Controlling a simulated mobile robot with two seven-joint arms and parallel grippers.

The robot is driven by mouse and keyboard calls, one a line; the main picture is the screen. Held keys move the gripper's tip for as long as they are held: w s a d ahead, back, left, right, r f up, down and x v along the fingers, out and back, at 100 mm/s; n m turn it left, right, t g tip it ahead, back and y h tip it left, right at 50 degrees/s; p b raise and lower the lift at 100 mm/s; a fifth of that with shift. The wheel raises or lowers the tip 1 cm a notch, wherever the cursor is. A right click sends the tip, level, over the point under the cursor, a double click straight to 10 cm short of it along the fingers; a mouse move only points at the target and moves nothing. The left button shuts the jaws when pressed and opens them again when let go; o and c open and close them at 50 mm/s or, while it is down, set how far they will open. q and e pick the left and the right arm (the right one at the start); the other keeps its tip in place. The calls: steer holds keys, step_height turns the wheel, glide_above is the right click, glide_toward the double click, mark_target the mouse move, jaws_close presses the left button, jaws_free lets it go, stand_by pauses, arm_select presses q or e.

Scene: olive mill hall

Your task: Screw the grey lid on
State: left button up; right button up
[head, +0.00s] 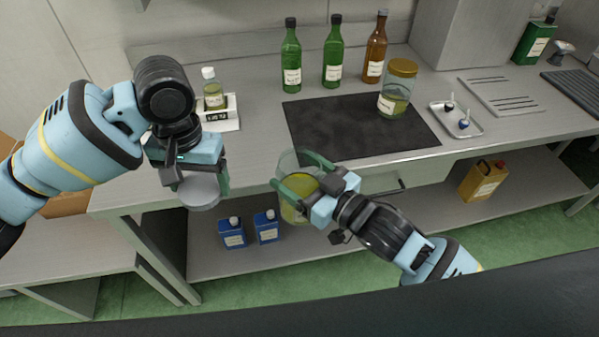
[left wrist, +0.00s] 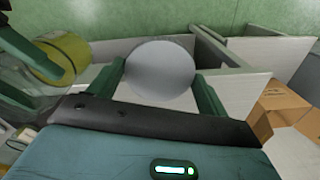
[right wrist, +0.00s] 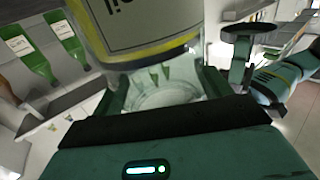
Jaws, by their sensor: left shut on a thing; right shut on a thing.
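My left gripper (head: 199,178) is shut on the grey lid (head: 200,193), a flat disc held in front of the bench edge. In the left wrist view the grey lid (left wrist: 160,72) sits between both fingers. My right gripper (head: 303,171) is shut on a clear glass jar (head: 287,160) with yellow-green contents, to the right of the lid. The jar has no lid on it, and a gap separates the two. In the right wrist view the jar's glass (right wrist: 165,88) is between the fingers, its label (right wrist: 150,28) above. The jar's far side is hidden.
On the steel bench, a dark mat (head: 340,128) bears a jar with a gold lid (head: 401,70). Green bottles (head: 291,60), a brown bottle (head: 376,50) and a small tray (head: 457,121) stand around it. Blue containers (head: 267,227) and a yellow canister (head: 484,181) are on the lower shelf.

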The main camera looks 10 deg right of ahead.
arm_select(q)
steer(key=w+d+r+m, duration=0.25)
steer(key=d+r, duration=0.35)
steer(key=d, duration=0.4)
steer(key=m, duration=0.3)
glide_toward(299, 151)
steer(key=s, duration=0.3)
steer(key=shift+s+a+r, duration=0.15)
steer(key=shift+s+a, duration=0.05)
steer(key=shift+a, duration=0.05)
steer(key=shift+f, duration=2)
steer(key=shift+f, duration=0.85)
steer(key=shift+f, duration=0.6)
